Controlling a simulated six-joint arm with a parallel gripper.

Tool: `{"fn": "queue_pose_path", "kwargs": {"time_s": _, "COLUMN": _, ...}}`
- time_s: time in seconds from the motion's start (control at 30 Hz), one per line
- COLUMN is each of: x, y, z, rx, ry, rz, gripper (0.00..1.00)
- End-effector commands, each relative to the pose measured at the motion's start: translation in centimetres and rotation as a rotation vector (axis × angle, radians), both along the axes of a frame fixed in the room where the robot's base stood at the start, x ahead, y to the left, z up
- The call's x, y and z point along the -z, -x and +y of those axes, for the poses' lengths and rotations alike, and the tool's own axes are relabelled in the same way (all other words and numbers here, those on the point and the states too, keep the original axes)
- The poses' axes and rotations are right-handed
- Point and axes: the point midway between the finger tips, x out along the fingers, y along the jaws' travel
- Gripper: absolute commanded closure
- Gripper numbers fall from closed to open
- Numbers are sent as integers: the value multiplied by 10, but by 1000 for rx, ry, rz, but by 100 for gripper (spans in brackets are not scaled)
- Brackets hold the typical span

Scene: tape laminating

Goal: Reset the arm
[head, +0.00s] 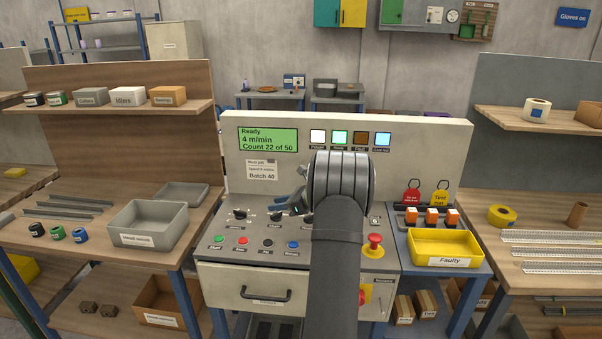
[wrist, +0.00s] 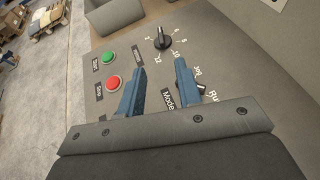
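My gripper (head: 290,202) is partly hidden behind my grey arm in the head view. Its blue fingers hang over the left part of the machine's control panel (head: 222,252). In the wrist view my gripper (wrist: 160,68) has its two fingers apart with nothing between them. Below them lie a green button (wrist: 109,58), a red button (wrist: 113,83) and a black knob (wrist: 162,39). Whether the fingertips touch the panel I cannot tell.
The screen (head: 268,139) reads Ready, Count 22 of 50. A red emergency button (head: 374,243) stands right of my arm. A yellow Faulty tray (head: 443,244) is at right; a grey bin (head: 148,228) is on the left bench. The air above the panel's left end is clear.

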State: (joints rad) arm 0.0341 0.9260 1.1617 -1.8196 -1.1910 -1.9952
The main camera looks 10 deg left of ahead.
Motion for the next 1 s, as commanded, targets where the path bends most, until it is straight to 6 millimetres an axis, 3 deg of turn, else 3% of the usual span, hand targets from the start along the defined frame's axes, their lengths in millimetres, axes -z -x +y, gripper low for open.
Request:
{"fn": "queue_pose_path", "kwargs": {"time_s": 0.7, "x": 52, "y": -31, "z": 120, "rx": -3, "ry": 1, "rz": 1, "gripper": 68}}
{"fn": "queue_pose_path", "kwargs": {"time_s": 1.0, "x": 63, "y": -39, "z": 147, "rx": -1, "ry": 0, "rz": 1, "gripper": 68}}
